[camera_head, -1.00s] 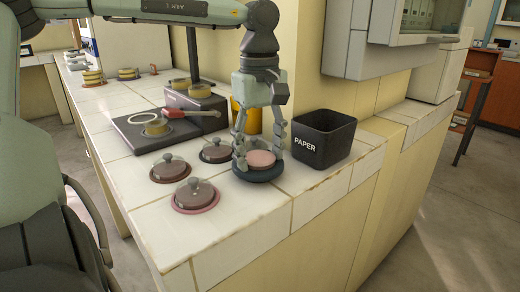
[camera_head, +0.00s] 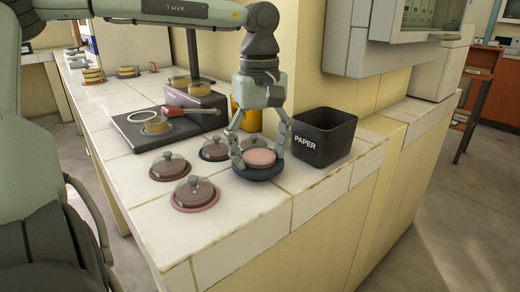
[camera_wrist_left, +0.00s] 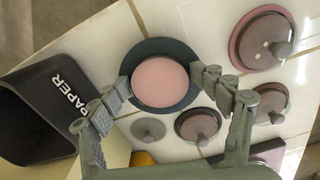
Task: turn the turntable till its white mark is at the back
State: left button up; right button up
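The turntable is a dark blue round base (camera_head: 262,177) with a pink disc (camera_head: 259,157) on top, near the right edge of the white tiled counter. In the left wrist view the pink disc (camera_wrist_left: 160,82) sits centred in the dark ring (camera_wrist_left: 160,45). I cannot make out a white mark in either view; the fingers cover parts of the rim. My left gripper (camera_head: 259,159) points down over the turntable, its fingers spread on opposite sides of the pink disc. In the wrist view its fingertips (camera_wrist_left: 161,82) are close to the disc's edge; contact is unclear. My right gripper is out of view.
A black PAPER bin (camera_head: 324,140) stands just right of the turntable. Several lidded dishes, one on a pink base (camera_head: 195,194), lie to its left. A dark device (camera_head: 150,133) with a red-handled tool (camera_head: 185,111) is behind them. The front counter corner is bare.

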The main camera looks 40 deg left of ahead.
aim_at(260, 155)
pick_arm(q)
jog(key=o, duration=0.5)
jog(key=shift+f, duration=0.15)
jog(key=shift+c, duration=0.2)
jog(key=shift+o, duration=0.5)
jog(key=shift+a+r, duration=0.1)
jog(key=shift+r, duration=0.1)
notch_tip(260, 155, up, 12)
